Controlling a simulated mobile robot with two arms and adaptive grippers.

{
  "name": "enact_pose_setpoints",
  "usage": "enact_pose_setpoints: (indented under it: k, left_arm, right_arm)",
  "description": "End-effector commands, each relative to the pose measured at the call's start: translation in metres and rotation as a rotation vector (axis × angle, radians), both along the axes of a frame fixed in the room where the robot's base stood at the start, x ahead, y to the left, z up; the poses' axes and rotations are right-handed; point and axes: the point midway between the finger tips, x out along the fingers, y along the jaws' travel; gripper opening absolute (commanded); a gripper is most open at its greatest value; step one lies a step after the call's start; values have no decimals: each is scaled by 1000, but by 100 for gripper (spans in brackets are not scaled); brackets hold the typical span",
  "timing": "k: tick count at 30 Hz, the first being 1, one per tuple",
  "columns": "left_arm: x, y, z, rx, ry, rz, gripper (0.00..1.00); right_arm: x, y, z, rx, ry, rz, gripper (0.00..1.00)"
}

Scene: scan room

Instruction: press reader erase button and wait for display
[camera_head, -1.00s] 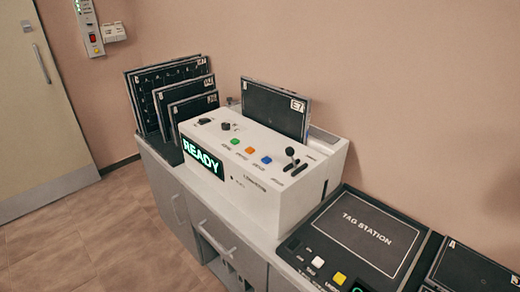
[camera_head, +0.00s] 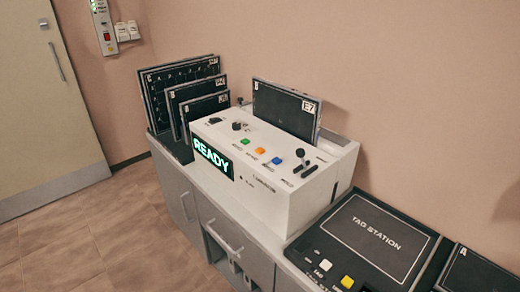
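The white reader (camera_head: 262,200) stands on the cabinet counter. Its display (camera_head: 213,158) on the front shows "READY" in green letters. Its sloped top has a green button (camera_head: 245,141), an orange button (camera_head: 260,151) and a blue button (camera_head: 277,161) in a row. The labels beside them are too small to read, so I cannot tell which is the erase button. A dark plate (camera_head: 287,107) marked "E7" stands upright in the back of the reader. A black lever (camera_head: 301,154) sits right of the buttons. Neither of my grippers is in view.
Several dark plates (camera_head: 185,75) stand upright in a rack left of the reader. A black tag station (camera_head: 375,235) lies on the counter at right. A door (camera_head: 40,110) and wall panel (camera_head: 102,20) are at left. The floor (camera_head: 100,240) in front of the cabinet is clear.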

Motion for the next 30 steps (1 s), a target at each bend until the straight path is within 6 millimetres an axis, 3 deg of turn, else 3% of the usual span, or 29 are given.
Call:
enact_pose_setpoints:
  k: [3, 15, 30]
  left_arm:
    - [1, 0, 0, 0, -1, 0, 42]
    - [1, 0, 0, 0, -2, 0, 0]
    - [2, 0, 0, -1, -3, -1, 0]
  right_arm:
    - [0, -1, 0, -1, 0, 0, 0]
    - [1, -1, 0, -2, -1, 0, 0]
    - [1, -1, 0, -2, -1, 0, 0]
